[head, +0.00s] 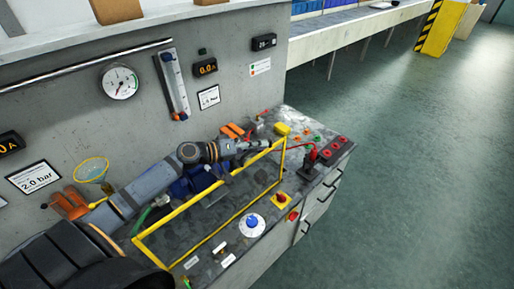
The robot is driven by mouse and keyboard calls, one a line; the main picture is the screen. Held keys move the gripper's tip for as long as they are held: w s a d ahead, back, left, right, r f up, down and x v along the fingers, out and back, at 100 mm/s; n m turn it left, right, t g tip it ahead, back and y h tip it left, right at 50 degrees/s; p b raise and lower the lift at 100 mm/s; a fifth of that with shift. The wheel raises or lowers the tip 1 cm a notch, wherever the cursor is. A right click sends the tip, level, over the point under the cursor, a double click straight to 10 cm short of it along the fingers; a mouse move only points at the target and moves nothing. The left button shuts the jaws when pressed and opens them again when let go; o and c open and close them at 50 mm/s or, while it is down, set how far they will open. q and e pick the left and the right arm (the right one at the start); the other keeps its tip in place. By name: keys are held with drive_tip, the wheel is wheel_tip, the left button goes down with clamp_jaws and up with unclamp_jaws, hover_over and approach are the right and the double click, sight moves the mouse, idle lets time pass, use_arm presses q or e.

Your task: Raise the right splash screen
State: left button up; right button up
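The right splash screen (209,190) shows as a yellow rectangular frame along the front part of the pump bench (315,172). Its upper bar stands above the bench top, and a short side post shows at its right end; the exact tilt is hard to judge. My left arm reaches in from the lower left, behind the frame. My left gripper (256,146) is near the right end of the upper bar; whether it touches the bar cannot be told. Its fingers are small and dark, so open or shut is unclear. My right gripper is not in view.
A grey wall with a round gauge (120,82) rises behind. Open floor (420,180) lies to the right.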

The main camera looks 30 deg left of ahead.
use_arm(q)
drive_tip(key=shift+o, duration=0.6)
drive_tip(key=shift+s+f, duration=0.1)
